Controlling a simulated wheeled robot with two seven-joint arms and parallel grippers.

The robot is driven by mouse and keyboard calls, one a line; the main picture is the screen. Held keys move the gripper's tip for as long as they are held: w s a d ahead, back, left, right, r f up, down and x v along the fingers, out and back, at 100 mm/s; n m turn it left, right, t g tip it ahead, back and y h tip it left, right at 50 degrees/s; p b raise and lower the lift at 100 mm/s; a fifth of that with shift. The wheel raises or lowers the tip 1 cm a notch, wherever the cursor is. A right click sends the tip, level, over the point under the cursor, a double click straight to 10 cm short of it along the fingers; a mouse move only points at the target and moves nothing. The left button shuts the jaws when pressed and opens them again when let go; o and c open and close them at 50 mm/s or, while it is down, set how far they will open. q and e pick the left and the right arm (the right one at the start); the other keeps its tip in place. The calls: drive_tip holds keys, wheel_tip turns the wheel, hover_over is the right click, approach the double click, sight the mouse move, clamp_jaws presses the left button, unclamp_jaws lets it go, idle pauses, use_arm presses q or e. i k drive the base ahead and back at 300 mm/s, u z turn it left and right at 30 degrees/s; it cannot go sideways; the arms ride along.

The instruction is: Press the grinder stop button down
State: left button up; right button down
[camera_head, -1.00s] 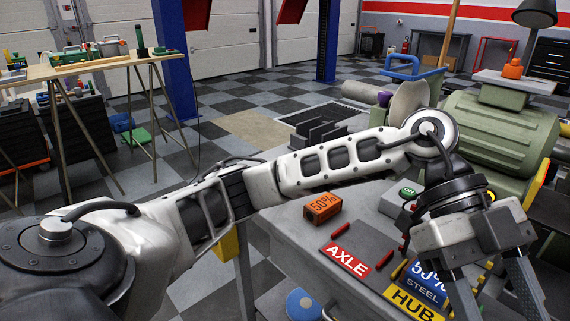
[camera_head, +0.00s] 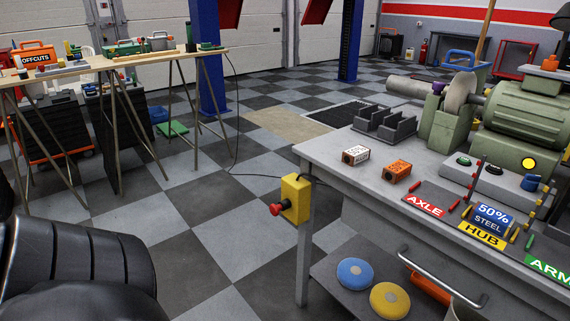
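A red mushroom-shaped button (camera_head: 276,209) sticks out to the left from a yellow box (camera_head: 296,197), which is fixed at the near left corner of the grey workbench. The button is unobstructed. The green bench grinder (camera_head: 528,115) stands on the back right of the bench, cut off by the right edge. In front of it a grey control panel (camera_head: 481,174) carries a green button (camera_head: 464,159) and a blue knob (camera_head: 531,182). Neither of my grippers shows. Only dark parts of my own body fill the lower left corner.
The grey workbench (camera_head: 335,157) holds a white block (camera_head: 355,155), an orange block (camera_head: 396,171) and label plates. A lower shelf has a blue disc (camera_head: 355,272) and a yellow disc (camera_head: 390,300). A wooden trestle table (camera_head: 95,67) stands left. The checkered floor between is clear.

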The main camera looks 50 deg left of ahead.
sight(276, 209)
drive_tip(key=z, duration=1.15)
drive_tip(key=i, duration=0.75)
drive_tip(key=u, duration=3.1)
drive_tip(key=i, duration=0.5)
drive_tip(key=u, duration=0.15)
